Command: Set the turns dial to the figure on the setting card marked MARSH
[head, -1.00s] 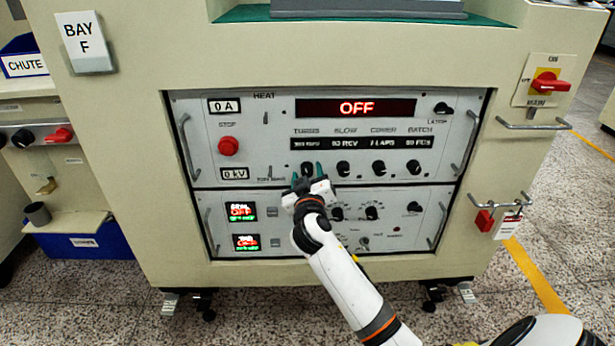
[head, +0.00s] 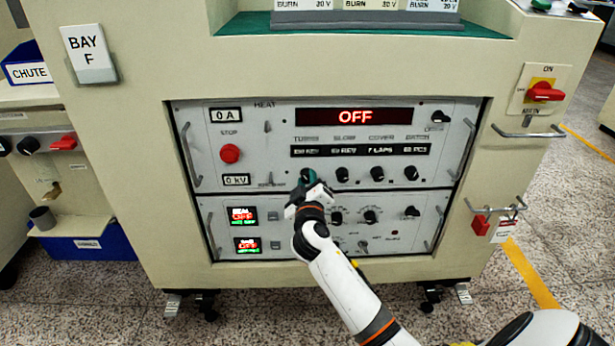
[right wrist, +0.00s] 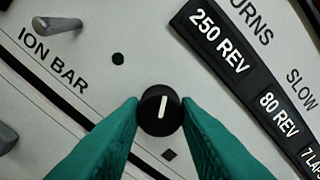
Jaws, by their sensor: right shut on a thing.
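The turns dial (right wrist: 160,109) is a small black knob with a white pointer line, on the upper panel (head: 240,120) below the TURNS label. My right gripper (head: 307,176) is shut on it; in the right wrist view the teal fingers (right wrist: 160,118) touch it on both sides. The turns readout (right wrist: 219,36) shows 250 REV; it is too blurred to read in the head view. The setting cards (head: 370,4) are at the top edge of the head view. Only their bottom lines, reading BURN and a voltage, show; their names are cut off. My left gripper is not in view.
The SLOW (head: 342,174), COVER (head: 377,173) and BATCH (head: 411,173) knobs stand in a row right of the dial. A red STOP button (head: 229,153) is to its left. The OFF display (head: 355,116) is above. A red main switch (head: 545,92) is at far right.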

